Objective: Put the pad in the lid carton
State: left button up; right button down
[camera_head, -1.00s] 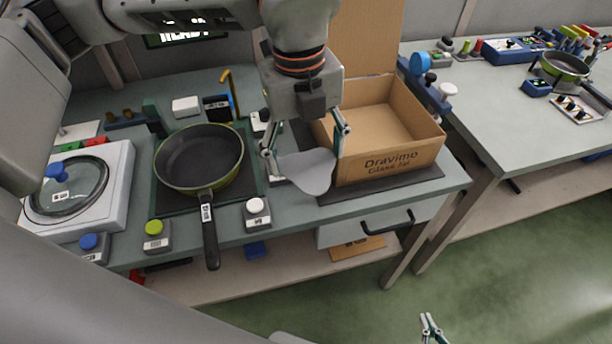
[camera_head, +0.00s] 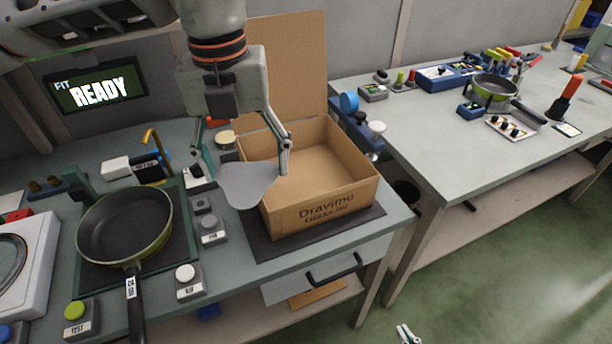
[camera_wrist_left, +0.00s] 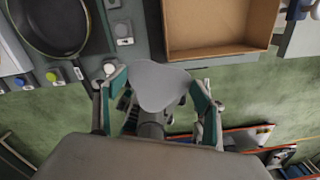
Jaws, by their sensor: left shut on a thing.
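The pad (camera_head: 248,184) is a flat grey rounded piece, and it also shows in the left wrist view (camera_wrist_left: 158,84). My left gripper (camera_head: 244,172) is shut on the pad, with one finger on each side. It holds the pad in the air at the left front side of the lid carton. The lid carton (camera_head: 324,208) is an open brown cardboard box marked "Dravimo". It stands on a dark mat with its back flap raised, and the part of its inside that shows is empty. My right gripper (camera_head: 408,335) shows only as small fingertips at the bottom edge.
A black pan (camera_head: 124,225) sits on a green-edged mat left of the carton. Push buttons (camera_head: 189,279) line the bench front. A screen (camera_head: 97,87) reads "READY". A second bench (camera_head: 455,150) stands to the right with tools and another pan. The carton's raised flap (camera_head: 287,65) stands behind it.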

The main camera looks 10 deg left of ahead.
aim_at(297, 196)
jog(key=i+l+u, duration=0.15)
jog(key=l, duration=0.2)
jog(key=i+l+u, duration=0.15)
jog(key=l, duration=0.2)
jog(key=i+l+u, duration=0.15)
jog(key=l, duration=0.25)
